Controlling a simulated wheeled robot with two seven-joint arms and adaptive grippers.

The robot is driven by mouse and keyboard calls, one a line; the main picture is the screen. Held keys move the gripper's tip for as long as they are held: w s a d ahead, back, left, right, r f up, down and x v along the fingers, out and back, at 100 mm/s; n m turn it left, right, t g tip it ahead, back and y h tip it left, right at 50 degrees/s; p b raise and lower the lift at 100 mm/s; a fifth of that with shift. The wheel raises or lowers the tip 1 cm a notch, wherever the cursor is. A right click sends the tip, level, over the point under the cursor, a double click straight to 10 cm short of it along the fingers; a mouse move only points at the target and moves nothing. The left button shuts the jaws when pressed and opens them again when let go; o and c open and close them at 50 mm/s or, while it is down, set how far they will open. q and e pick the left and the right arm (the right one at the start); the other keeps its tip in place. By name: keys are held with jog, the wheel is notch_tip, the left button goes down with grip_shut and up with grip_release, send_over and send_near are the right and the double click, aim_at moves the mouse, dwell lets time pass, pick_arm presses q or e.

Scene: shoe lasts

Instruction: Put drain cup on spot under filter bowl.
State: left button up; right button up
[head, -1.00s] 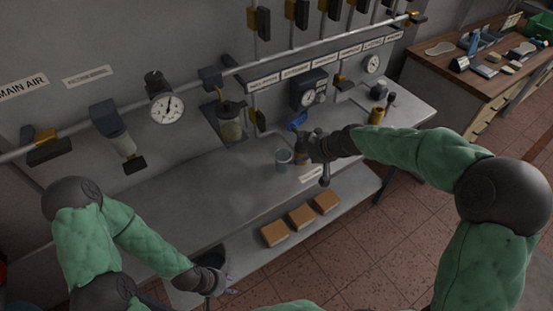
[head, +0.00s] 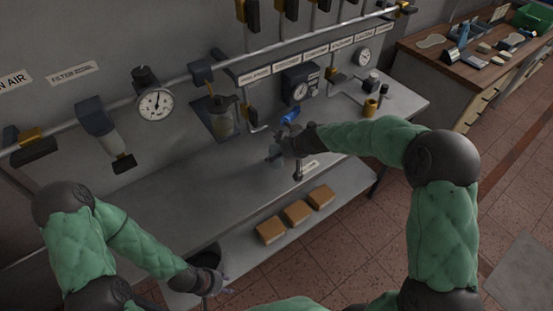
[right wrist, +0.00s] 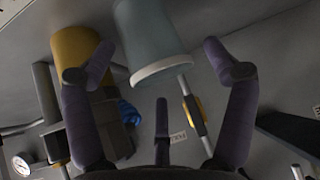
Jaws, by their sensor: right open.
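The drain cup (head: 274,153), a small translucent blue-grey cup, stands on the bench and is partly hidden by my right gripper (head: 284,146). In the right wrist view the cup (right wrist: 148,30) shows its pale rim between and beyond the spread fingers of my right gripper (right wrist: 160,60), which is open. I cannot tell if they touch it. Another clear bowl (head: 118,145) hangs further left, near a filter label. No spot is clearly visible. My left gripper (head: 212,284) is low at the bench front; its fingers are unclear.
A blue object (head: 290,117) is just behind the cup. A yellow pot (head: 370,107) stands further right on the bench. Brown blocks (head: 297,212) lie on the lower shelf. Gauges, pipes and valves line the wall. The bench left of the cup is clear.

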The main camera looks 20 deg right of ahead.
jog(key=shift+w+a+f, duration=0.15)
jog(key=shift+w+f, duration=0.05)
jog(key=shift+f, duration=0.1)
grip_shut()
jog(key=shift+r, duration=0.2)
